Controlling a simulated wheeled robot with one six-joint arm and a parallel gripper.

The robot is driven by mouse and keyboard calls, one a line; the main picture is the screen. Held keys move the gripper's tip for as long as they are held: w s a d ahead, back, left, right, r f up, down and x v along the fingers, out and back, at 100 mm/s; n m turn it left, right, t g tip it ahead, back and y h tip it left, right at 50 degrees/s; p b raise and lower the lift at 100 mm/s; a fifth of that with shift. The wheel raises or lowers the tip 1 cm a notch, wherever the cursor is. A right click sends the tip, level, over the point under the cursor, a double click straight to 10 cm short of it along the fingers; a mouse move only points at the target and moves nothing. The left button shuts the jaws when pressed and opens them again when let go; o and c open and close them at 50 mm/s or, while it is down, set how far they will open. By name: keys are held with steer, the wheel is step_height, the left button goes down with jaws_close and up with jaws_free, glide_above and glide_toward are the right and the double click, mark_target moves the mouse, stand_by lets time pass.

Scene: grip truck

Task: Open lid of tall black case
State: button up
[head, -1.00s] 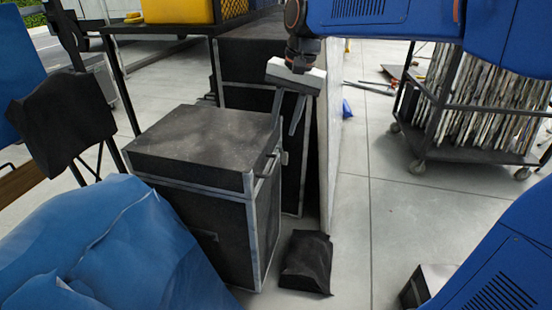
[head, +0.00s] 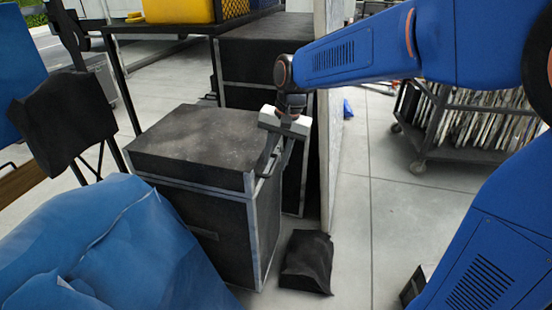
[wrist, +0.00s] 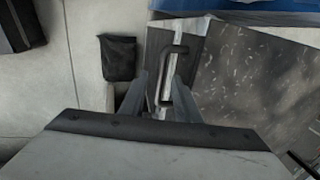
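The tall black case (head: 220,228) stands left of centre in the head view, with metal-edged sides. Its dark lid (head: 205,135) is closed. A bar handle (wrist: 172,72) is on the lid's right side and shows clearly in the wrist view. My gripper (head: 268,170) points down at the handle beside the lid's right edge. In the wrist view my gripper (wrist: 160,78) has its two fingers apart, with the handle between or just beyond the tips. I cannot tell whether they touch it.
A black sandbag (head: 307,262) lies on the floor right of the case. A larger black case (head: 262,65) stands behind it. Blue plastic sheeting (head: 110,245) is at front left. A loaded cart (head: 470,125) stands at back right.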

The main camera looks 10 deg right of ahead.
jaws_close()
steer(key=shift+r, duration=0.15)
